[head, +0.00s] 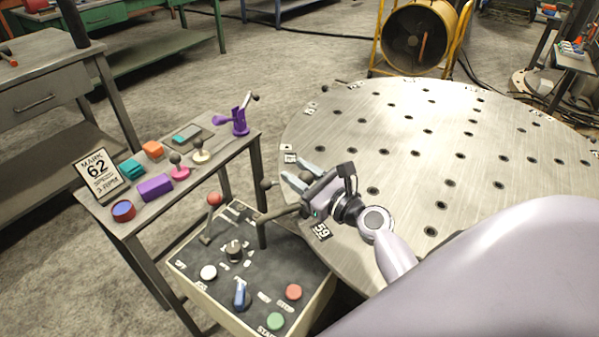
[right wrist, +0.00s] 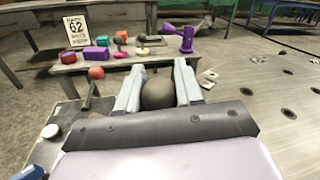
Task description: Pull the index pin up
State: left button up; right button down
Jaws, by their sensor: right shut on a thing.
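My right gripper (head: 301,177) is at the rim of the round steel table (head: 400,120), beside the control panel. In the right wrist view, its pale fingers (right wrist: 158,88) stand on either side of a dark round knob (right wrist: 159,94), which I take as the index pin's knob; they are shut on it. The pin's shaft is hidden below the knob and gripper. My left gripper is not in view.
The control panel (head: 222,270) has a red-ball lever (head: 213,199), a blue switch (head: 241,294) and several buttons. A side bench (head: 212,162) carries a "MARK 62" sign (head: 101,176) and small coloured items. A "59" label (head: 321,231) marks the table rim.

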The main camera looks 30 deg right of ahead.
aim_at(312, 182)
jog(key=c, duration=0.8)
grip_release()
jog(key=shift+r, duration=0.35)
jog(key=shift+o, duration=0.2)
jog(key=shift+f, duration=0.1)
jog(key=shift+s, duration=0.1)
jog(key=shift+s+d+f, duration=0.1)
jog(key=shift+s, duration=0.15)
jog(key=s, duration=0.2)
jog(key=s+d, duration=0.1)
jog(key=s, duration=0.2)
jog(key=shift+s+b, duration=0.15)
jog(key=shift+b, duration=0.25)
jog(key=shift+s+d, duration=0.1)
jog(key=shift+s, duration=0.4)
